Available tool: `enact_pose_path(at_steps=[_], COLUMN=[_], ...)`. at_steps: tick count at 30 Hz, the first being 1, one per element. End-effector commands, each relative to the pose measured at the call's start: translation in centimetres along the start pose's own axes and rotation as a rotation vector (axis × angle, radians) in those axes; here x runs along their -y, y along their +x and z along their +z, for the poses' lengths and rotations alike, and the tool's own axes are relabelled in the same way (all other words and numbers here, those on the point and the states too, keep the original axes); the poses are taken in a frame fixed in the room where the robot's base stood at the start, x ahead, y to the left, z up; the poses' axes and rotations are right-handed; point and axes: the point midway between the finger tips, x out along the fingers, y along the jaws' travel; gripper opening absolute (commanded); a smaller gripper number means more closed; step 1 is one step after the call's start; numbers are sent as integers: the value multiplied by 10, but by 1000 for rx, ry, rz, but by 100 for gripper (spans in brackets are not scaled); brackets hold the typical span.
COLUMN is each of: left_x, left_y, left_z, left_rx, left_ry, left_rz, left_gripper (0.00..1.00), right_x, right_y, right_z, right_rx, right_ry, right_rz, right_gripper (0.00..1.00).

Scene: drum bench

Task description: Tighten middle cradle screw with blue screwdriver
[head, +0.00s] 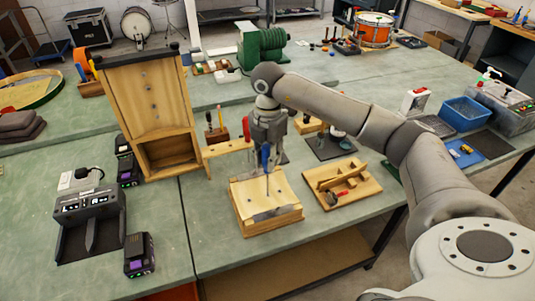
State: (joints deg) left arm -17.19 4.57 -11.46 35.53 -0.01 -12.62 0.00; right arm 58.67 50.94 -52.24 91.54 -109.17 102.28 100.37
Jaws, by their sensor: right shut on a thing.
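The wooden cradle block (268,212) sits near the front edge of the green bench, with a pale curved top. My right gripper (266,143) points down above it, shut on the blue screwdriver (266,157). The screwdriver is upright, with its blue handle just below the fingers and its thin shaft reaching down to the cradle top. I cannot tell whether its tip touches a screw. My left gripper is not in view.
A tall wooden cabinet (149,95) stands left of the cradle. A wooden tray (340,183) with tools lies close on the right. A charger (90,212) and a battery (139,255) sit at the front left. A blue bin (463,112) stands further right.

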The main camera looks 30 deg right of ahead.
Motion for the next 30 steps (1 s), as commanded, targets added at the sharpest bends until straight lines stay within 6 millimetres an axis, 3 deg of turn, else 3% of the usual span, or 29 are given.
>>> enact_pose_path(at_steps=[14, 24, 30], left_x=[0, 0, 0], left_y=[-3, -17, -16], left_z=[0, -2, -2], left_rx=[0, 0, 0], left_ry=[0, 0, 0], left_rz=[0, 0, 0], left_gripper=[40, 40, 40], right_x=[1, 3, 2], right_y=[3, 2, 0], right_z=[1, 2, 2], right_rx=[2, 3, 3], right_ry=[96, 458, 447], right_rz=[-6, -6, -4], right_gripper=[0, 0, 0])
